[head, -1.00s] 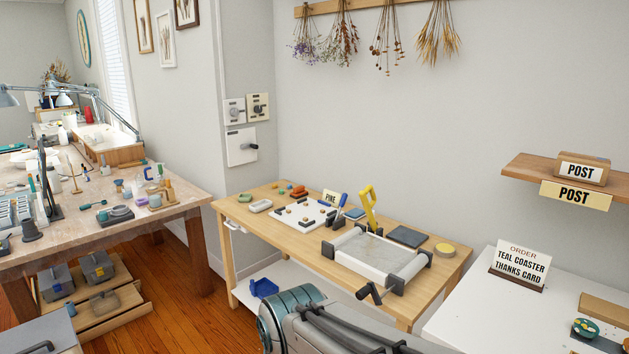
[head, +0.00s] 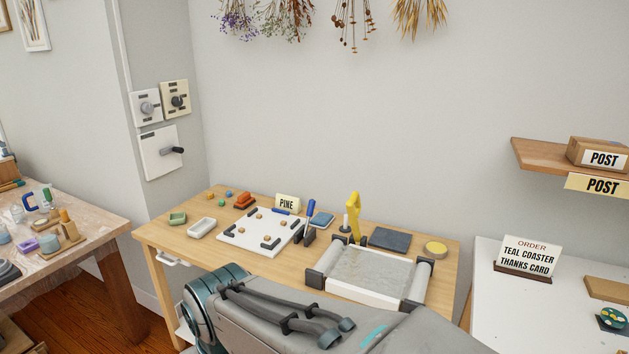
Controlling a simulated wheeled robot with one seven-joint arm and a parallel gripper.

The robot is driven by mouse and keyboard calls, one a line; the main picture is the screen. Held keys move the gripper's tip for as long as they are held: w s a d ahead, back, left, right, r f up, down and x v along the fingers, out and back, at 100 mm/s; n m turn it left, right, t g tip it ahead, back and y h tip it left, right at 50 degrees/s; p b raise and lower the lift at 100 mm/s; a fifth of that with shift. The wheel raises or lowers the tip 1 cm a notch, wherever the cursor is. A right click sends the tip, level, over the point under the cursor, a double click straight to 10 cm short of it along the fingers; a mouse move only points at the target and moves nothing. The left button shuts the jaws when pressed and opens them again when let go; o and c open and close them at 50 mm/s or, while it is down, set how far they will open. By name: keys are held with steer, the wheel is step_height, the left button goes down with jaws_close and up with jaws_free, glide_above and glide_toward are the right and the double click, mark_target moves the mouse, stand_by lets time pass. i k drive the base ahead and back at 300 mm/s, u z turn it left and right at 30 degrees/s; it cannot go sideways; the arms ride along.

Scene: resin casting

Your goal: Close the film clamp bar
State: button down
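A film frame (head: 364,297) with white sides, dark corner blocks and a grey sheet (head: 372,270) across it sits at the right end of the wooden bench. A yellow bar (head: 354,215) stands up at its back edge, tilted slightly and raised clear of the sheet; it looks like the film clamp bar. My grey arm crosses the lower middle of the head view and hides part of the frame's front edge. My gripper is out of the picture, so its state does not show.
On the wooden bench (head: 170,240), left of the frame, are a white pegged board (head: 262,248), a PINE sign (head: 288,203) and small coloured pieces. A white table (head: 500,315) stands right.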

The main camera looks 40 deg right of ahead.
mark_target(353, 211)
steer(key=z, duration=0.9)
steer(key=i, duration=0.95)
steer(key=z, duration=0.95)
